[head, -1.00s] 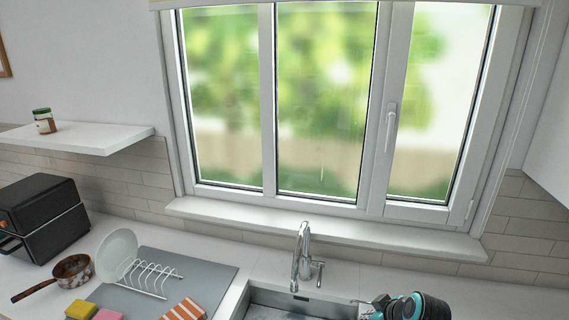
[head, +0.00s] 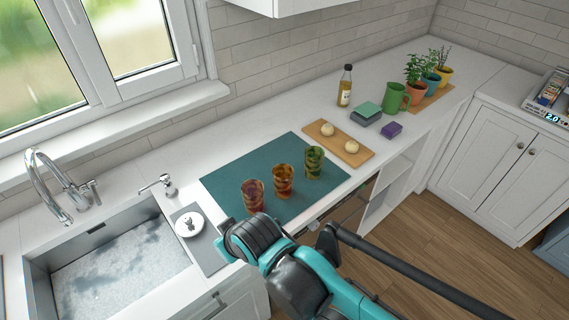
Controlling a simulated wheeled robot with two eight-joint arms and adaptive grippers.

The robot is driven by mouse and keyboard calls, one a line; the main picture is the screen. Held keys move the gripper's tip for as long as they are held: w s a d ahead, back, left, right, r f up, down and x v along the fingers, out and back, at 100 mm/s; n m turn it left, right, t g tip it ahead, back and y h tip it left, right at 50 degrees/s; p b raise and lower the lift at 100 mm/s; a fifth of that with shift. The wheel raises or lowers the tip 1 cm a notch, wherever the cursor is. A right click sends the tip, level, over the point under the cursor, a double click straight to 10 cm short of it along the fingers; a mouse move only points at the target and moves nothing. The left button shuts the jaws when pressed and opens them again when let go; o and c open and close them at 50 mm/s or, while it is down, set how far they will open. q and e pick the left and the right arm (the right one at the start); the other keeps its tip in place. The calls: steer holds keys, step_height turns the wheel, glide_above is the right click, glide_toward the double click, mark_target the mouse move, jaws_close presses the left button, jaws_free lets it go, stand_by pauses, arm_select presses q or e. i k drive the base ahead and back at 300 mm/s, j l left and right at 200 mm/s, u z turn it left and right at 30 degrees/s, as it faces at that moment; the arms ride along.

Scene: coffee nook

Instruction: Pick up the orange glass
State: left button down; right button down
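Three patterned glasses stand upright in a row on a teal mat (head: 225,183) on the counter. The orange glass (head: 283,181) is the middle one, with a dark reddish glass (head: 252,195) to its left and a green glass (head: 314,162) to its right. My teal and black arm comes in from the lower right, and its black joint is just in front of the reddish glass. I make out no fingers of the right gripper. My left gripper is not in view.
A sink (head: 120,265) lies left, with a white round item (head: 189,224) beside it. A wooden board (head: 337,143) with two pale round items lies behind right. Beyond are a bottle (head: 345,88), a green mug (head: 396,98), a purple sponge (head: 391,130) and potted plants (head: 415,90).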

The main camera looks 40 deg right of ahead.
mark_target(283, 173)
steer(key=k+l+z, duration=0.1)
steer(key=z, duration=0.3)
steer(key=l+z, duration=0.2)
steer(key=z, duration=0.2)
steer(key=l+z, duration=0.2)
steer(key=z, duration=0.2)
steer(key=u, duration=1.6)
steer(key=z, duration=1.55)
steer(key=i+l+u, duration=0.25)
steer(key=l, duration=0.25)
steer(key=i+l+u, duration=0.1)
steer(key=l+u, duration=0.15)
steer(key=l, duration=0.2)
steer(key=i+l+u, duration=0.1)
steer(key=l+u, duration=0.15)
steer(key=l, duration=0.3)
steer(key=i+l+u, duration=0.1)
steer(key=l+u, duration=0.15)
steer(key=l, duration=0.3)
